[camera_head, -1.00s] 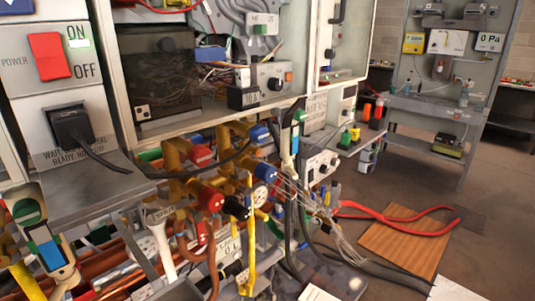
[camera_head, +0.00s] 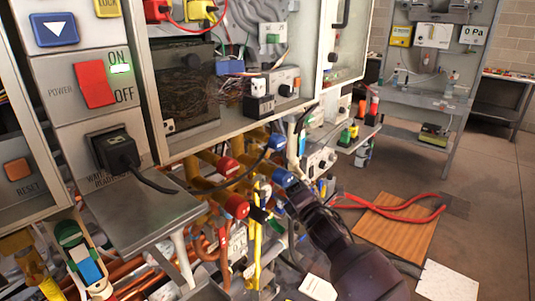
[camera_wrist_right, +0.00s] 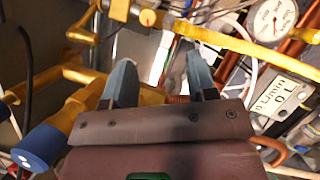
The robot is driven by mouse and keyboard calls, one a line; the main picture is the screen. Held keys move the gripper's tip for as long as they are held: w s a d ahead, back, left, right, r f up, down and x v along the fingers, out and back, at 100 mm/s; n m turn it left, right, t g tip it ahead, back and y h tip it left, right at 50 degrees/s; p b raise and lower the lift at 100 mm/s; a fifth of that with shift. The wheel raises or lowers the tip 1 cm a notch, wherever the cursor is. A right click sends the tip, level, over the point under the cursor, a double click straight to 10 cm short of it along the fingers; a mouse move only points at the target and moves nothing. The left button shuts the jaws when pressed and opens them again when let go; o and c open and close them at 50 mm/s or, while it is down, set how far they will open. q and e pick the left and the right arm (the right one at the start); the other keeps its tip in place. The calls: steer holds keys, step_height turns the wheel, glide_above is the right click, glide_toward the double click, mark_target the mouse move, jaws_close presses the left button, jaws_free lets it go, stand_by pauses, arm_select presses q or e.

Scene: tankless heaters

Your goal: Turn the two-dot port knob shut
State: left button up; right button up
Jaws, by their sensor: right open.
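Several knobs sit on the yellow valve pipes in the head view: an upper red knob (camera_head: 229,167), a lower red knob (camera_head: 236,206), an upper blue knob (camera_head: 277,143), a lower blue knob (camera_head: 284,178) and a black knob (camera_head: 262,214). Dot marks are too small there to tell which is the two-dot port knob. My right gripper (camera_head: 294,189) is close to the lower blue knob; contact cannot be told. In the right wrist view the gripper (camera_wrist_right: 162,75) is open, with nothing clearly between its fingers. A blue knob with pale marks (camera_wrist_right: 38,147) lies left of it. My left gripper is not in view.
A black cable (camera_head: 190,190) runs from a plug across the pipes. A metal shelf (camera_head: 150,215) juts out at left. Yellow pipes (camera_wrist_right: 240,45) and a round gauge (camera_wrist_right: 272,18) crowd the wrist view.

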mark_target(267, 155)
steer(key=shift+n+y, duration=0.4)
steer(key=shift+n, duration=0.2)
steer(key=x, duration=0.7)
steer(key=r+b+x, duration=0.1)
steer(key=x, duration=0.2)
steer(key=shift+a+r, duration=0.1)
steer(key=shift+a, duration=0.1)
steer(key=shift+x, duration=0.9)
steer(key=shift+r, duration=0.1)
steer(key=shift+c, duration=0.2)
